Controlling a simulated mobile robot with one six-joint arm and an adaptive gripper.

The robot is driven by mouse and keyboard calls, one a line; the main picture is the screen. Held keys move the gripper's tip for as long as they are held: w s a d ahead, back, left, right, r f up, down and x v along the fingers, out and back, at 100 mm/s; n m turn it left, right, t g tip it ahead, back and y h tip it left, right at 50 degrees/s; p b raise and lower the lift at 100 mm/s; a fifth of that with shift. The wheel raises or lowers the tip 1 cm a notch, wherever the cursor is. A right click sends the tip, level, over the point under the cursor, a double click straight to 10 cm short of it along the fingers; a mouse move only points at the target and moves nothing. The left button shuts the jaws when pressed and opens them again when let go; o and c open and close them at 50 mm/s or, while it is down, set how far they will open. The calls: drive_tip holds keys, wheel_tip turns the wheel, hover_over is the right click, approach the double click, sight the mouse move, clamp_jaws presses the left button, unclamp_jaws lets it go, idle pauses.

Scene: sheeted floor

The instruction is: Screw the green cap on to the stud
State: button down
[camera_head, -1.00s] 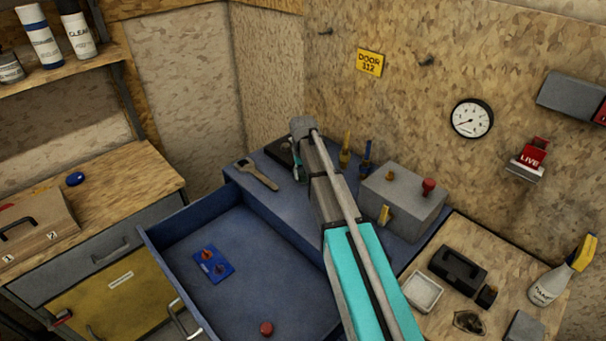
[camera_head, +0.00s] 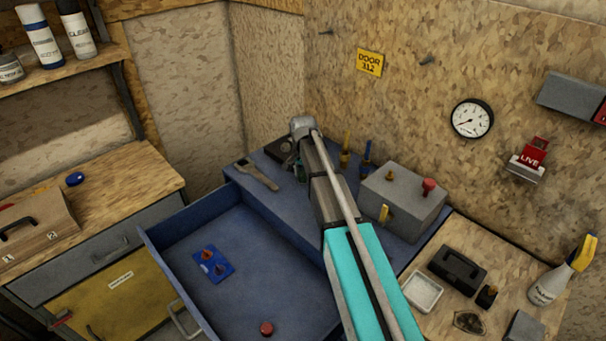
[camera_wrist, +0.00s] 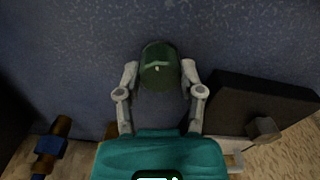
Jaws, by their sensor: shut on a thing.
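The green cap (camera_wrist: 159,60) is in the wrist view, between the two fingertips of my gripper (camera_wrist: 161,72), which is shut on it. Blue surface shows around the cap. A dark block (camera_wrist: 235,100) lies to the right of the gripper, with a grey stub (camera_wrist: 264,130) on it that may be the stud; the cap is apart from this stub. In the head view my arm hides the cap and most of the gripper. Part of the dark block (camera_head: 280,151) shows left of my wrist.
A wrench (camera_head: 257,174) lies left of my arm on the blue bench top. Upright screwdrivers (camera_head: 346,150) and a grey box (camera_head: 402,203) stand to its right. An open blue drawer (camera_head: 250,255) in front holds a blue plate (camera_head: 212,264) and a red knob (camera_head: 266,329).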

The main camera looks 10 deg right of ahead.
drive_tip(key=shift+m, duration=1.2)
drive_tip(key=c, duration=0.7)
unclamp_jaws()
drive_tip(key=shift+m, duration=0.3)
drive_tip(key=o, duration=0.6)
drive_tip(key=shift+c, duration=0.2)
drive_tip(key=shift+r, duration=0.15)
